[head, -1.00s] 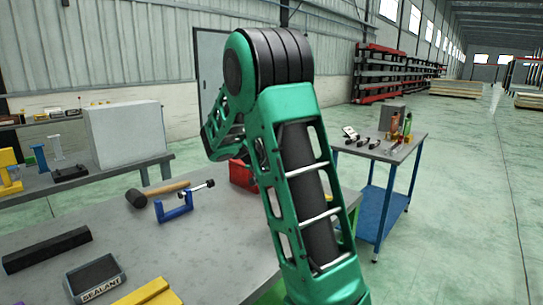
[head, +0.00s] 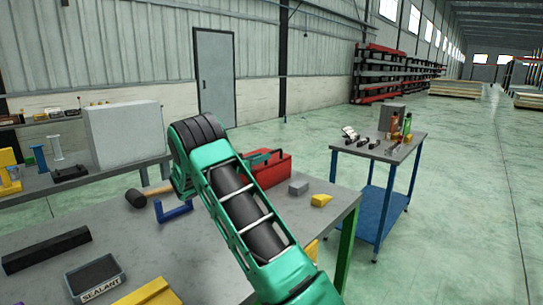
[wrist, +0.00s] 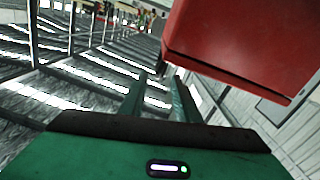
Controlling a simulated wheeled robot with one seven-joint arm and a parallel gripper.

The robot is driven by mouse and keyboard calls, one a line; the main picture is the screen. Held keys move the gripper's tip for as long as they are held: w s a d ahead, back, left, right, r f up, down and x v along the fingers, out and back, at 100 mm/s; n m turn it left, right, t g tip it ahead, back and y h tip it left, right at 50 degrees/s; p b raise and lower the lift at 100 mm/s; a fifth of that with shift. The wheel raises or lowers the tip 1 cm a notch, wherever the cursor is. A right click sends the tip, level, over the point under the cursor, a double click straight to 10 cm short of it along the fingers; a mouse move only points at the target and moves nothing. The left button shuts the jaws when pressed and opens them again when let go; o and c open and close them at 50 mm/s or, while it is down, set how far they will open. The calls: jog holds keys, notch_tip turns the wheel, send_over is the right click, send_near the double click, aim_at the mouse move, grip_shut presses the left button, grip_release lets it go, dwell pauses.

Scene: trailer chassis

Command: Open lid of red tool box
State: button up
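The red tool box (head: 275,174) stands on the grey workbench, behind my arm in the head view. My arm hides its left part, and a dark green shape shows at its top; I cannot tell whether that is its handle or part of my gripper. In the wrist view the red box (wrist: 245,45) is large and close at the upper right, seen tilted. My gripper (wrist: 158,90) has its two fingers apart with nothing between them. The box lies beyond and to the right of the fingertips. I cannot tell whether they touch it.
On the workbench (head: 195,252) are a grey block (head: 298,187), a yellow wedge (head: 321,200), a mallet (head: 137,198), a blue clamp (head: 175,212), a black bar (head: 47,249) and a sealant tray (head: 95,275). A blue trolley (head: 378,205) with tools stands to the right, past open floor.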

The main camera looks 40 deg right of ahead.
aim_at(279, 150)
jog(key=d, duration=0.8)
jog(key=shift+w+d, duration=0.1)
jog(key=shift+w, duration=0.2)
jog(key=shift+c, duration=0.5)
